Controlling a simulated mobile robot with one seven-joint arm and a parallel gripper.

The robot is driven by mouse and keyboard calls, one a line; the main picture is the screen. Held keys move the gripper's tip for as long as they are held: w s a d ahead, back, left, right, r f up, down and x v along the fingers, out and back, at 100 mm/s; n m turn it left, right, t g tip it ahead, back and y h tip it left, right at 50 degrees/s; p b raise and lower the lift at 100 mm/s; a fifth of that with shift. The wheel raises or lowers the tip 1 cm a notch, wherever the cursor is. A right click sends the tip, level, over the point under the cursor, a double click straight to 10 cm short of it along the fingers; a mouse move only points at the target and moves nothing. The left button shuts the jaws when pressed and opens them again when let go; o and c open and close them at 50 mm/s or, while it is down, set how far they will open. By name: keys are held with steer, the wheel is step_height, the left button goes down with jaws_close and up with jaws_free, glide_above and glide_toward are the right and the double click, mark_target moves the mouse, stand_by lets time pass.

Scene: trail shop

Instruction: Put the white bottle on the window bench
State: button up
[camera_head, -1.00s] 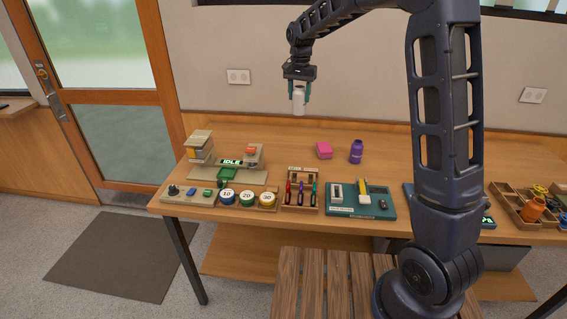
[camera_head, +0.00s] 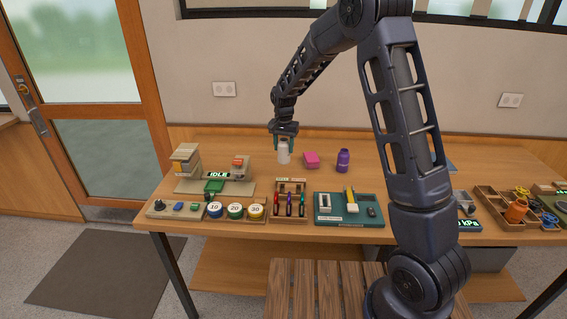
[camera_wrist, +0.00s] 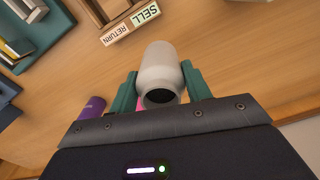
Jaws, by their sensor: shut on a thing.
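The white bottle (camera_head: 284,156) is upright between the teal fingers of my gripper (camera_head: 284,147), over the back of the long wooden table (camera_head: 225,155). My gripper is shut on it. In the wrist view the bottle (camera_wrist: 160,68) sits between both fingers (camera_wrist: 160,88), with a dark round end toward the camera. Its base is close to the tabletop, but I cannot tell whether it touches. A slatted wooden bench (camera_head: 310,285) stands in front of the table. I cannot tell which surface is the window bench.
The tabletop left of my gripper is partly clear.

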mark_target(284, 162)
steer(key=shift+f, duration=3.9)
steer(key=shift+f, duration=0.1)
steer(key=o, duration=1.1)
